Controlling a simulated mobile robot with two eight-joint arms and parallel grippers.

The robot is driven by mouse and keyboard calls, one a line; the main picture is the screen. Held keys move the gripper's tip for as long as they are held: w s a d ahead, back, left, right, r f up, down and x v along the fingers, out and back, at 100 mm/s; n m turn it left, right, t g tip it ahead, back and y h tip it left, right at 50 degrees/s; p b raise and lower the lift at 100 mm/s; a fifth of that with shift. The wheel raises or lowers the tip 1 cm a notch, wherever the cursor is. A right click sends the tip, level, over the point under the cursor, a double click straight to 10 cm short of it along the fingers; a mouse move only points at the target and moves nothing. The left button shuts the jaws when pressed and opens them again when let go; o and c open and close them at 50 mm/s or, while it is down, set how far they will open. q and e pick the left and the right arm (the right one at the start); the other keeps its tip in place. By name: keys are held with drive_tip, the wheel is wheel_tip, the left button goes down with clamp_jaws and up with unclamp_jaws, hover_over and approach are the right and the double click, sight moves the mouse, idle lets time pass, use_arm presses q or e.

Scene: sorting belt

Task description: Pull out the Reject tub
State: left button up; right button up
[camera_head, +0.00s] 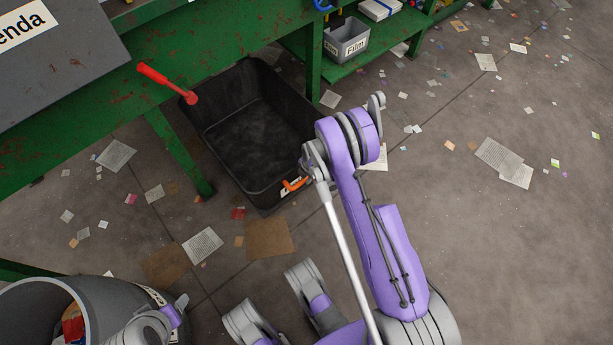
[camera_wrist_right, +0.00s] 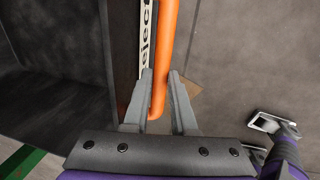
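The Reject tub (camera_head: 262,190) is a black, open, empty-looking tub on the floor, partly under the green bench. Its orange handle (camera_head: 294,185) and white label are on the near end. In the right wrist view the orange handle (camera_wrist_right: 165,45) runs between the fingers of my right gripper (camera_wrist_right: 161,80), beside a label ending in "ject". One finger lies on each side, close to the handle; I cannot tell whether they press on it. In the head view my right gripper (camera_head: 306,168) is at the tub's near end. My left gripper (camera_head: 181,301) shows small at the lower left, its opening unclear.
The green bench (camera_head: 110,90) stands at left, with a leg (camera_head: 182,155) beside the tub and a red lever (camera_head: 165,83) above it. A round grey bin (camera_head: 100,293) is at lower left. A grey box labelled Film (camera_head: 346,44) sits on a shelf. Scraps litter the open floor at right.

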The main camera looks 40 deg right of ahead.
drive_tip(key=o, duration=0.5)
drive_tip(key=shift+c, duration=0.2)
wheel_tip(320, 180, up, 11)
drive_tip(key=s+p, duration=0.2)
drive_tip(key=p, duration=0.1)
drive_tip(key=shift+f, duration=0.15)
drive_tip(key=shift+d, duration=0.1)
